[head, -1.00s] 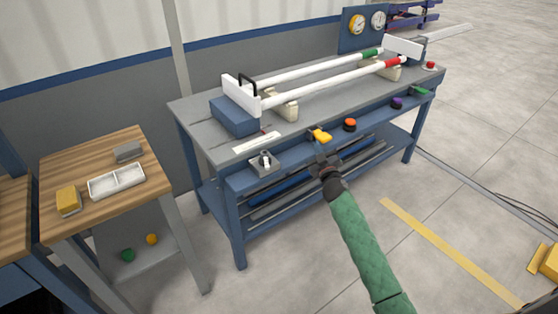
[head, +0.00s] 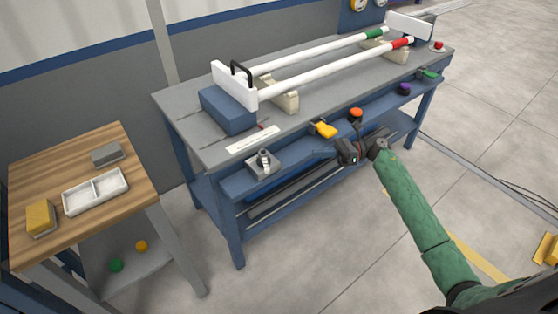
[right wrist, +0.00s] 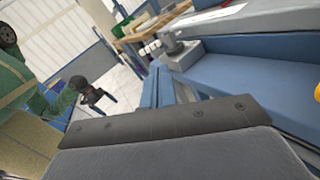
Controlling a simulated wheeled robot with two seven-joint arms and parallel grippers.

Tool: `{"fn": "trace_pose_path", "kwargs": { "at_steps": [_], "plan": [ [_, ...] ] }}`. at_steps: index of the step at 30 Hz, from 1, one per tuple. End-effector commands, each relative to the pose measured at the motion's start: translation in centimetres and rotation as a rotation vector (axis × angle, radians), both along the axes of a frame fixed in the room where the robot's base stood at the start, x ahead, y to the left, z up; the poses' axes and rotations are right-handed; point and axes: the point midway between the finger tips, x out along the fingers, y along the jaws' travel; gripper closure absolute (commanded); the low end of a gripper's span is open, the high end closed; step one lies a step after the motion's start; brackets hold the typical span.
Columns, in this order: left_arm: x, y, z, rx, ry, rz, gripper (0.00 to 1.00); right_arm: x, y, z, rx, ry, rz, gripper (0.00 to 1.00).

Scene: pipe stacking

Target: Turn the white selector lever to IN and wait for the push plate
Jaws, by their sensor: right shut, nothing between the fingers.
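The selector (head: 263,162) is a small grey box with an upright pale and dark knob, on the front ledge of the blue bench; its lever's setting is too small to read. It also shows at the top of the right wrist view (right wrist: 180,52). My right gripper (head: 322,153) is shut and empty, pointing left, in front of the ledge and to the right of the selector, apart from it. The white push plate (head: 232,82) with a black handle stands at the pipes' left end. My left gripper (right wrist: 98,97) shows small in the right wrist view.
Two white pipes (head: 320,77) lie on cream supports, with green and red right ends. Yellow (head: 324,130), orange (head: 356,113) and purple (head: 404,89) controls line the ledge. A wooden side table (head: 80,225) with a white tray (head: 95,191) stands left.

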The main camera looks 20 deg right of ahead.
Motion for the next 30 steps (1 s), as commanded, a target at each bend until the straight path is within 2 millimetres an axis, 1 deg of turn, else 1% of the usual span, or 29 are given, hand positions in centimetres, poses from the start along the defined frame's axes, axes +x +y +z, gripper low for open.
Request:
{"fn": "trace_pose_path", "kwargs": {
  "at_steps": [1,3,6,11,14,17,30],
  "plan": [
    [0.1,0.0,0.0,-0.003,-0.004,0.002,0.0,-0.7,0.1,-0.2,-0.021,-0.061,0.037,1.0],
    [0.2,0.0,0.1,-0.004,-0.009,0.003,0.0,-1.5,0.2,-0.3,-0.042,-0.143,0.077,1.0],
    [0.2,-0.1,0.1,-0.005,-0.012,0.003,0.0,-1.8,0.3,-0.4,-0.057,-0.225,0.095,1.0],
    [0.2,0.1,0.3,-0.002,-0.009,0.005,0.0,-1.8,0.6,-0.3,-0.064,-0.276,0.092,1.0],
    [0.1,0.4,0.8,0.006,-0.002,0.007,0.0,-1.6,1.4,-0.2,-0.062,-0.277,0.091,1.0],
    [-0.1,1.0,1.6,0.019,0.012,0.01,0.0,-1.5,2.7,-0.1,-0.061,-0.276,0.09,1.0],
    [-1.4,4.6,5.6,0.104,0.104,0.039,0.0,-0.6,10.4,0.0,-0.06,-0.274,0.09,1.0]
  ]
}}
